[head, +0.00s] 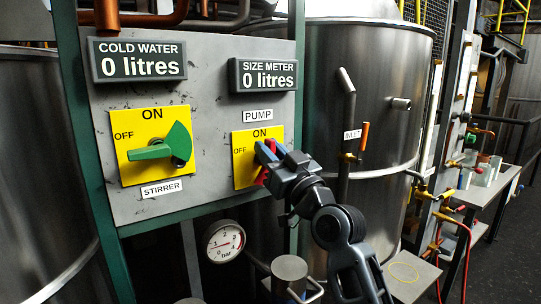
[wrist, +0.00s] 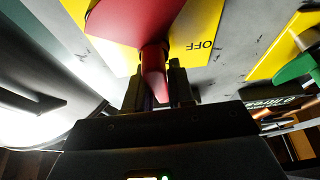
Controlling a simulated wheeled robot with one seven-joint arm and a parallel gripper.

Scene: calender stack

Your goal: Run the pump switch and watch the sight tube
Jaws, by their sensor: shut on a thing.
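The pump switch sits on a yellow plate (head: 244,172) marked ON and OFF, under the PUMP label (head: 258,115). My gripper (head: 265,155) is at the plate's right side and covers most of the switch; a little red shows beside it. In the wrist view the red switch (wrist: 125,22) is large, and my gripper (wrist: 157,80) is shut on its narrow red handle (wrist: 153,60), one dark finger on each side. OFF shows right of the handle there. I cannot tell the exact setting. The size meter (head: 268,75) reads 0 litres. I cannot make out a sight tube for certain.
The green stirrer switch (head: 160,150) is left of the pump switch, its handle pointing left. The cold water display (head: 138,60) reads 0 litres. A pressure gauge (head: 223,241) is below the panel. A steel tank (head: 375,110) with an INLET pipe stands close on the right.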

